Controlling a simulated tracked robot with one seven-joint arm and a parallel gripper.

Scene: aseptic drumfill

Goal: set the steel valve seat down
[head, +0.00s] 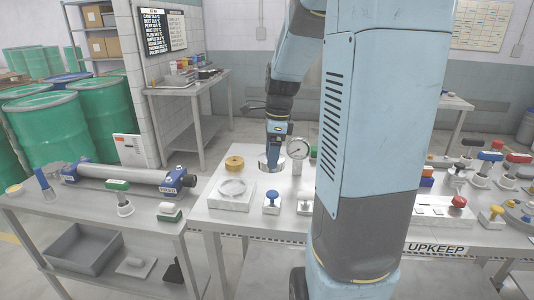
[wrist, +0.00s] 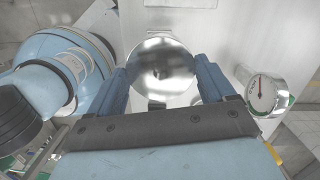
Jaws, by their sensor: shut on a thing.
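In the head view my gripper (head: 273,155) points down over the table marked UPKEEP. The valve seat (head: 265,164) shows there at the fingertips, partly hidden by them. I cannot tell whether its underside touches anything.
A white block with a round ring (head: 232,201) stands in front, left of the gripper. A brass-coloured ring (head: 234,163) lies behind that block. A dial gauge (head: 297,149) stands close on the right. A blue-handled valve (head: 272,202) stands in front.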

